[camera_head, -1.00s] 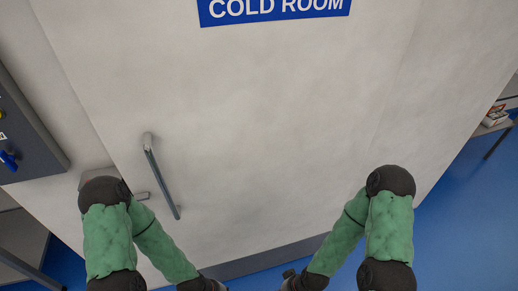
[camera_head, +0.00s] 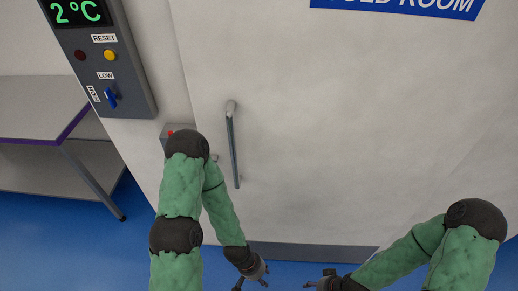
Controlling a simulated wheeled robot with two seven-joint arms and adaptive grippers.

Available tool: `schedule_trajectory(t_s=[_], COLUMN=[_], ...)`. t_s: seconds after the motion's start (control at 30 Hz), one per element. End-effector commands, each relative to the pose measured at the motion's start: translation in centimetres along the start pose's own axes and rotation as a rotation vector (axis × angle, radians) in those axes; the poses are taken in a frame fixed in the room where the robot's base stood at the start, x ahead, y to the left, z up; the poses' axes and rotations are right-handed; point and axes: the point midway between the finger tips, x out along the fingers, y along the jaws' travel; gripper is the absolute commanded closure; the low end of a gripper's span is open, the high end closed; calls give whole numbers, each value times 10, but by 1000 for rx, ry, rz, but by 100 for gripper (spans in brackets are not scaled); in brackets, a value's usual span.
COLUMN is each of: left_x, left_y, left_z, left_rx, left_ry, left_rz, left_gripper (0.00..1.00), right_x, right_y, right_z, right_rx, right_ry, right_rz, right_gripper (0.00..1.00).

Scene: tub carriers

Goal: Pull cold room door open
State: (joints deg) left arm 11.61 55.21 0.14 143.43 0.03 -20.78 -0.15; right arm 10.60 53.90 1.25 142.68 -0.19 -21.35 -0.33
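The cold room door (camera_head: 330,140) is a large pale grey panel that fills the middle of the head view and looks shut. Its bar handle (camera_head: 233,148) is grey and upright, near the door's left side. A blue sign (camera_head: 400,6) with white lettering is partly cut off at the top. My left gripper (camera_head: 252,284) is low in the view, below the handle and apart from it, with its fingers spread and nothing between them. My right gripper (camera_head: 312,284) is at the bottom, right of the left one and clear of the handle; its fingers are too small to judge.
A dark control panel (camera_head: 130,70) with a green 2°C display, buttons and a blue switch is on the wall at left. A small grey box (camera_head: 172,130) is below it. A table (camera_head: 40,110) stands at far left. Blue floor (camera_head: 60,225) is open below.

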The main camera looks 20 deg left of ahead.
Motion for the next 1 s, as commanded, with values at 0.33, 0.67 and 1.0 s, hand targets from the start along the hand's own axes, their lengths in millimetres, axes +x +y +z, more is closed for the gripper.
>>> schedule_trajectory(t_s=[0.33, 0.67, 1.0], left_x=[28, 55, 79], left_y=[-10, -20, -28], left_z=[-1, -2, -3], left_rx=[0, 0, 0], left_ry=[0, 0, 0], left_rz=[0, 0, 0], left_gripper=[60, 60, 60], right_x=[-32, -109, -207], right_y=[-93, -237, -369], right_z=[-106, -148, -107], right_rx=[-341, -685, -955], right_ry=[368, 765, 1130], right_rz=[-70, -231, -462], right_gripper=[44, 44, 44])
